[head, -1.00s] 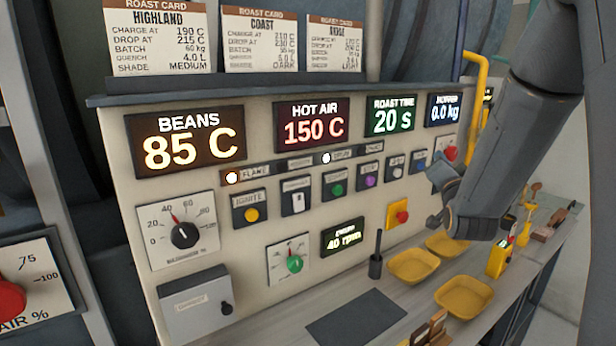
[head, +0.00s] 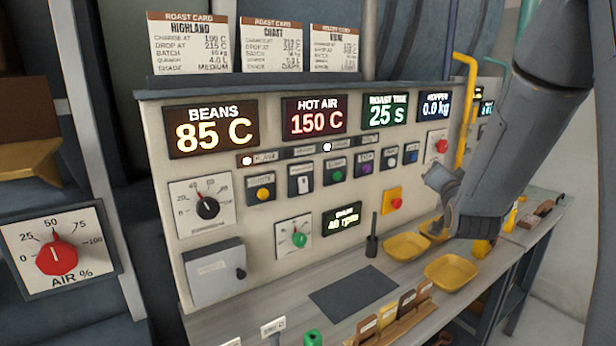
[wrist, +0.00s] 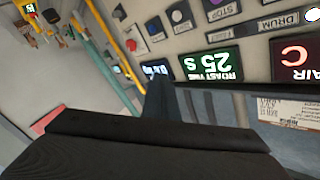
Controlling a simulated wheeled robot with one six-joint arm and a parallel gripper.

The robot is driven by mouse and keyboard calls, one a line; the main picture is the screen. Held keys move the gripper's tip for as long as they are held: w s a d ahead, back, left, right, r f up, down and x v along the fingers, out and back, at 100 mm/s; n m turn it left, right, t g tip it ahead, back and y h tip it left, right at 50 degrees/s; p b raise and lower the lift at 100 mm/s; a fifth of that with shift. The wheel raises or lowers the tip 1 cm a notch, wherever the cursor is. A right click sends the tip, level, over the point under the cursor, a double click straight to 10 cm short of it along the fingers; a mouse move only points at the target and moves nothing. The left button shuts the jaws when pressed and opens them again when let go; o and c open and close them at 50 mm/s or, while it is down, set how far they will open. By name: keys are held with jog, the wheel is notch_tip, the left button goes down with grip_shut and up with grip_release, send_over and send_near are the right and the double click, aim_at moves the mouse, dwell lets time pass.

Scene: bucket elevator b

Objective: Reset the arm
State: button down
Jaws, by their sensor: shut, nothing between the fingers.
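My arm comes down from the upper right in the head view. My gripper (head: 440,187) is at its lower end, in front of the right part of the control panel (head: 262,215). It is shut and empty, apart from the panel buttons as far as I can tell. In the wrist view the panel appears upside down, with the green roast time display (wrist: 212,66) near the middle. A dark part of my own arm fills the bottom of that view.
Yellow trays (head: 452,272) and a dark mat (head: 353,291) lie on the bench below the panel. A card rack (head: 400,322) stands at the front. A yellow pipe (head: 464,110) rises behind my arm. A red air knob (head: 57,255) is at left.

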jog(key=s+a+f+n+g+y, duration=0.1)
jog(key=s+a+f+n+g, duration=0.3)
jog(key=f, duration=0.3)
jog(key=s+a+f+n+g+y, duration=0.1)
jog(key=s+a+f+n+g, duration=0.35)
jog(key=s, duration=0.85)
jog(key=s+a+f+n+g+y, duration=0.1)
jog(key=s+a+f+g, duration=0.6)
jog(key=s, duration=0.5)
notch_tip(320, 180, down, 12)
jog(key=d+g+b, duration=0.1)
jog(key=b, duration=0.9)
jog(key=shift+d, duration=0.15)
jog(key=shift+f+m, duration=0.1)
jog(key=shift+m, duration=0.15)
